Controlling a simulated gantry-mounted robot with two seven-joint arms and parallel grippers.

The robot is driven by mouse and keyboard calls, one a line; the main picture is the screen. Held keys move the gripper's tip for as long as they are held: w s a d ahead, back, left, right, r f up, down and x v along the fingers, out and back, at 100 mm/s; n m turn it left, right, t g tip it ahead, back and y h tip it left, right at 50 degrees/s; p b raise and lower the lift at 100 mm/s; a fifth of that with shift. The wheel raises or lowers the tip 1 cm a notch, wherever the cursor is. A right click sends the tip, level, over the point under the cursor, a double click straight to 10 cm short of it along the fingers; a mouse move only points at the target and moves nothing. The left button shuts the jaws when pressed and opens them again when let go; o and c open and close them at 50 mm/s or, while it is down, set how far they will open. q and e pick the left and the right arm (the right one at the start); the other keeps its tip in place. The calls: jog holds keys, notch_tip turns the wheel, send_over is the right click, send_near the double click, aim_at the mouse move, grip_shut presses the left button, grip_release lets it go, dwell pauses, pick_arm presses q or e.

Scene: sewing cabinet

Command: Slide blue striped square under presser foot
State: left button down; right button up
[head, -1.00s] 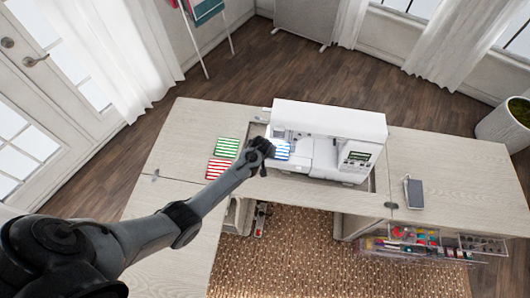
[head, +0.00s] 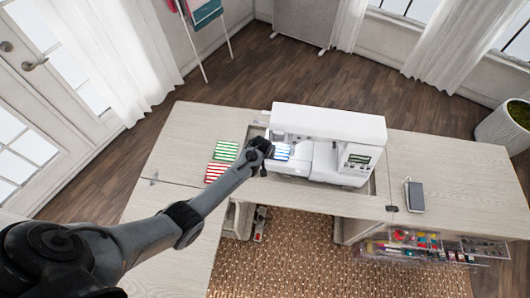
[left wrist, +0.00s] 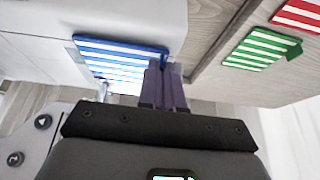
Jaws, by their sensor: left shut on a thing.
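The blue striped square (head: 282,153) is at the left, needle end of the white sewing machine (head: 328,125). My left gripper (head: 265,150) reaches in from the left and is shut on the square's near edge. In the left wrist view the closed fingers (left wrist: 163,85) meet one corner of the blue striped square (left wrist: 115,58), which looks flat and level over the machine's bed. A small metal part, perhaps the presser foot (left wrist: 103,91), shows beside the square's edge. Whether the square is beneath it cannot be told. My right gripper is not in view.
A green striped square (head: 226,150) and a red striped square (head: 216,171) lie on the cabinet top (head: 180,145) left of the machine. A dark phone-like object (head: 414,195) lies to the right. Clear drawers (head: 415,240) with sewing supplies stick out below.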

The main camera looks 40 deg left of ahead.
pick_arm(q)
jog(key=c, duration=1.2)
grip_release()
jog(key=shift+s+d+r, duration=0.15)
jog(key=shift+r, duration=0.4)
jog(key=p+v, duration=0.1)
jog(key=v, duration=0.8)
jog(key=shift+s+r, duration=0.15)
jog(key=shift+r, duration=0.1)
